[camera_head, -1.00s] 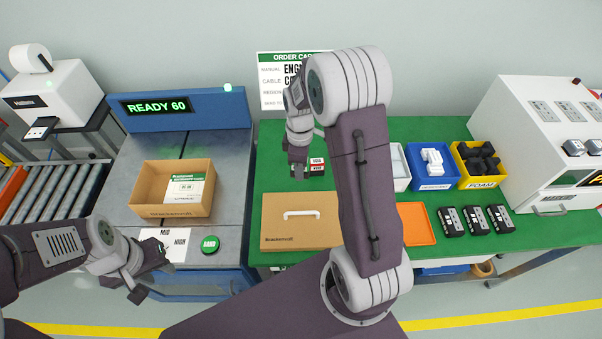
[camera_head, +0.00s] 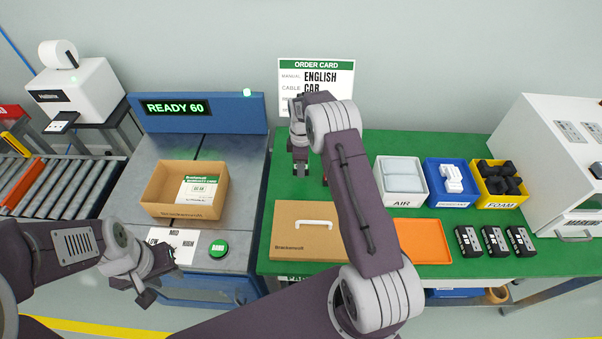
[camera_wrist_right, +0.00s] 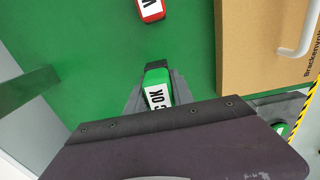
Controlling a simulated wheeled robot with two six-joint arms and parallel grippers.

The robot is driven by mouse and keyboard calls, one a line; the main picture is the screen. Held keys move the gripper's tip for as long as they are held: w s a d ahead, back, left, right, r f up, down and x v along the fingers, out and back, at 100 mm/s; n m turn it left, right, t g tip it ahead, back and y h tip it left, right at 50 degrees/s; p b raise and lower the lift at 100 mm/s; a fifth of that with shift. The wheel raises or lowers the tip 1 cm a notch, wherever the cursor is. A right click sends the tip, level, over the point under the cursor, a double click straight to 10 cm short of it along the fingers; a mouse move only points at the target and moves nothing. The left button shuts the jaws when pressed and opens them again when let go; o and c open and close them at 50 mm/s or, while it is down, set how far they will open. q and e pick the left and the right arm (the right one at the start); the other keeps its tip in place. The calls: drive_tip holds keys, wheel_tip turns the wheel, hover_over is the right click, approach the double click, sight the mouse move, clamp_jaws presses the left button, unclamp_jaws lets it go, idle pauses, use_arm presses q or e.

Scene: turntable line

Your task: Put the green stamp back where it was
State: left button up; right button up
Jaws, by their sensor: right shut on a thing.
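My right gripper (camera_head: 300,172) is over the back left part of the green table. In the right wrist view it is shut on the green stamp (camera_wrist_right: 157,88), which has a black end and a white label reading "OK". Whether the stamp touches the table cannot be told. A red stamp (camera_wrist_right: 150,8) lies on the table ahead of it; in the head view my right arm hides most of it. My left gripper (camera_head: 150,288) hangs empty at the lower left, in front of the scale bench; its fingers look apart.
A closed brown carton (camera_head: 290,245) with a white handle lies in front of my right gripper. An orange tray (camera_head: 422,243), AIR bin (camera_head: 404,203), blue bin (camera_head: 447,200) and FOAM bin (camera_head: 500,204) stand right. An open box (camera_head: 180,211) sits on the left bench.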

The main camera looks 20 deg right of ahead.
sight(301, 179)
drive_tip(key=shift+w+f, duration=0.1)
drive_tip(key=shift+f, duration=1.9)
drive_tip(key=shift+f, duration=0.2)
drive_tip(key=o, duration=1)
drive_tip(key=shift+o, duration=0.2)
